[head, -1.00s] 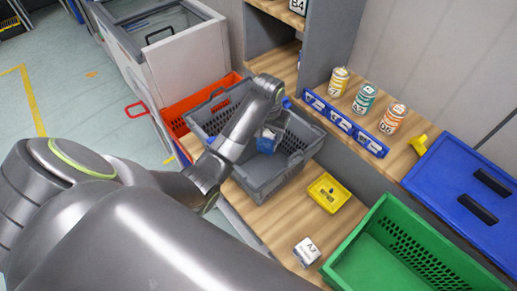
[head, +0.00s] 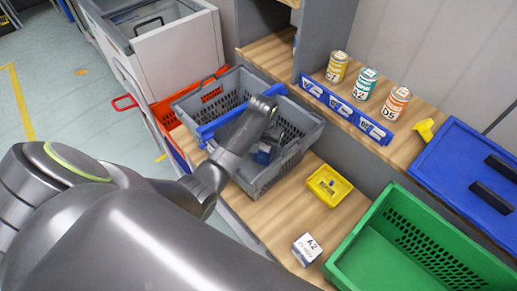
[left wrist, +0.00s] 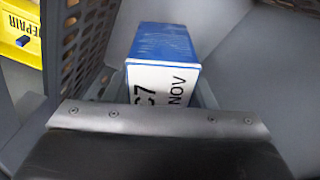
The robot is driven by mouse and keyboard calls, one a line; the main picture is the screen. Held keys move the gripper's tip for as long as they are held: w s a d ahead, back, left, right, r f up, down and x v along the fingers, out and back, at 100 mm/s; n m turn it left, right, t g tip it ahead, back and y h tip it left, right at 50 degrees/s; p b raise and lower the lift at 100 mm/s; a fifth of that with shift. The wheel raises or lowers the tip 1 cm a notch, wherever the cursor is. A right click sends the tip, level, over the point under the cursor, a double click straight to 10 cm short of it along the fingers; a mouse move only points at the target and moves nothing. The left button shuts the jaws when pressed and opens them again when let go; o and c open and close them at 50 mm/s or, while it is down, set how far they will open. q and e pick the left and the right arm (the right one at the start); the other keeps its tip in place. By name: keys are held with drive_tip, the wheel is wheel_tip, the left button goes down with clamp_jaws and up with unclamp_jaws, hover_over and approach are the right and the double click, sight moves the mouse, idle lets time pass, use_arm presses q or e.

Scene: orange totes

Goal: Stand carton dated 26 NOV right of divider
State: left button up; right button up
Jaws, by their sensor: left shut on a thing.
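My left gripper (head: 270,143) reaches down into this crate. The blue divider (head: 222,122) runs across the crate, left of the carton; my arm covers part of it. Whether the carton touches the floor is unclear. My right gripper is out of view.
A yellow tray (head: 329,186) and a small white carton (head: 306,249) lie on the wooden bench right of the crate. A green crate (head: 385,250) stands at the right front. Several cans, including an orange one (head: 396,104), stand on the shelf behind blue label holders (head: 345,112).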

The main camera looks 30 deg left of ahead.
use_arm(q)
drive_tip(key=shift+w+f, duration=0.1)
drive_tip(key=shift+f, duration=3.15)
drive_tip(key=o, duration=1.3)
drive_tip(key=shift+f, duration=0.15)
drive_tip(key=shift+r, duration=0.2)
drive_tip(key=r, duration=0.4)
drive_tip(key=s+r, duration=0.1)
drive_tip(key=r, duration=0.6)
drive_tip(key=shift+s+d+r, duration=0.1)
drive_tip(key=shift+s+r, duration=0.15)
drive_tip(key=shift+r, duration=0.15)
drive_tip(key=shift+w, duration=0.1)
